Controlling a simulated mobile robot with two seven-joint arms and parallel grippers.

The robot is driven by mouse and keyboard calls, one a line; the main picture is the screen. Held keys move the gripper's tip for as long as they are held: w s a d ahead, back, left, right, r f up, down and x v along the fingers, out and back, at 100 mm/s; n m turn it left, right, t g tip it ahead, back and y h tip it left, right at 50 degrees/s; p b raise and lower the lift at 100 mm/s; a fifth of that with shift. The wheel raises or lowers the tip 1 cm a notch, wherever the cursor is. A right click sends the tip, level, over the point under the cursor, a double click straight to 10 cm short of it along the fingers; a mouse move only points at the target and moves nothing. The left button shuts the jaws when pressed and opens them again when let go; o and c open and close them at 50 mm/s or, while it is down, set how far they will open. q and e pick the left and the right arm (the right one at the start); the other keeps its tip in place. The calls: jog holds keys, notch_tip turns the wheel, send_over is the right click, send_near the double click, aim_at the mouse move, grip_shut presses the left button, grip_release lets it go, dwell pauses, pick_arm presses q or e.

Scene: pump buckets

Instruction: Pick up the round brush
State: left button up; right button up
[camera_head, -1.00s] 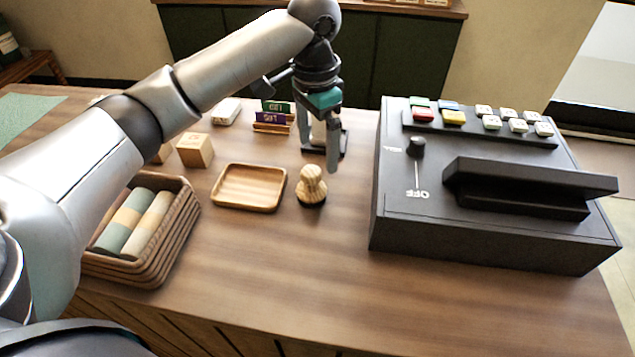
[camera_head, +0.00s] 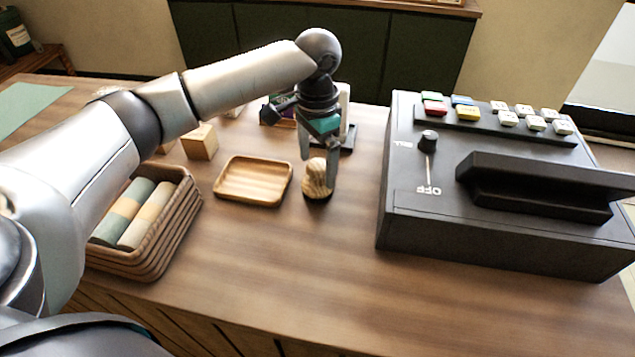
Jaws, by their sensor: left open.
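The round brush (camera_head: 317,182) stands upright on the wooden counter, with a light striped wooden handle and a dark base. It is just right of the small wooden tray. My left gripper (camera_head: 319,168) is open and reaches down over the brush from behind. One finger is at the right side of the brush's top; the other is at its upper left, partly behind it. I cannot tell whether the fingers touch it. My right gripper is not in view.
A wooden tray (camera_head: 253,182) is left of the brush. A basket (camera_head: 166,236) with rolled cloths, a wooden block (camera_head: 200,142) and a black button box (camera_head: 500,235) stand around it. A dark stand (camera_head: 347,139) is behind the gripper. The counter in front of the brush is clear.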

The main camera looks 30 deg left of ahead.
aim_at(317, 178)
pick_arm(q)
notch_tip(317, 178, down, 5)
jog(key=shift+r+b, duration=0.2)
jog(key=shift+b, duration=0.3)
jog(key=shift+c, duration=0.2)
jog(key=c, duration=1.1)
notch_tip(317, 178, up, 20)
jog(key=p, duration=0.4)
jog(key=shift+c, duration=0.2)
